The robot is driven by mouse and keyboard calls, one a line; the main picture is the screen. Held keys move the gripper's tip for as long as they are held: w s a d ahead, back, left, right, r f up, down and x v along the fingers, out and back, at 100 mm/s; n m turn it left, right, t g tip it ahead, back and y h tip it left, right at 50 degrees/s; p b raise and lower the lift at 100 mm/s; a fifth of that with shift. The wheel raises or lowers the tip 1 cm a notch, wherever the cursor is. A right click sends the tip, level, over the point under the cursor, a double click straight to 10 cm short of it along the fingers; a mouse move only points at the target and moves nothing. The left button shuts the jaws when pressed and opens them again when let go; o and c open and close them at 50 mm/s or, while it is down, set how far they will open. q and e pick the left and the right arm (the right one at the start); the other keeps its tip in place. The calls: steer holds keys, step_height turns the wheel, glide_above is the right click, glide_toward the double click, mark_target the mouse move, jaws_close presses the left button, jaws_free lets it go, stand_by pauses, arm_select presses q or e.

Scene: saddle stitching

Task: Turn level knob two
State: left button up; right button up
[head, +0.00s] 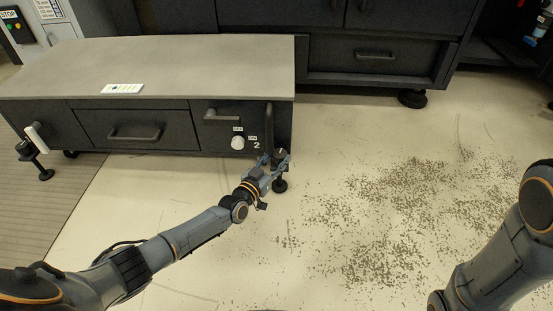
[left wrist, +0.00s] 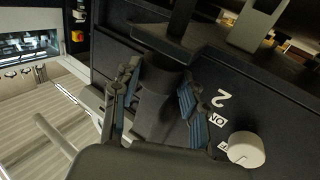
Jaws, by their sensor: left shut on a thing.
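The dark machine bench (head: 190,72) has a white "2" label (head: 257,145) low at its right front end. My left gripper (head: 276,160) is at that corner, by a small dark level knob (head: 281,153) above a foot. In the left wrist view, the gripper's two fingers (left wrist: 160,88) stand on either side of a dark cylindrical part, which I take as level knob two (left wrist: 163,75), and are closed on it. The "2" label (left wrist: 222,97) is beside it. The knob's turn angle cannot be told. My right arm shows at the right edge; its gripper is out of view.
A white round ON/OFF knob (head: 238,142) sits left of the gripper; it also shows in the left wrist view (left wrist: 245,149). A dark cabinet (head: 375,60) stands behind. The speckled floor (head: 390,210) is open to the right.

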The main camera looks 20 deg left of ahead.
arm_select(q)
steer(key=shift+r+p, duration=0.3)
steer(key=shift+p, duration=0.1)
steer(key=n+y+p, duration=0.2)
steer(key=p, duration=0.1)
steer(key=shift+d+r+y, duration=0.1)
steer(key=shift+d+y, duration=0.05)
steer(key=shift+y, duration=0.25)
steer(key=shift+f+n+y+p, duration=0.25)
steer(key=shift+n+y+p, duration=0.25)
steer(key=shift+y+p, duration=0.3)
steer(key=o, duration=1.1)
steer(key=shift+f, duration=0.1)
steer(key=shift+o, duration=0.2)
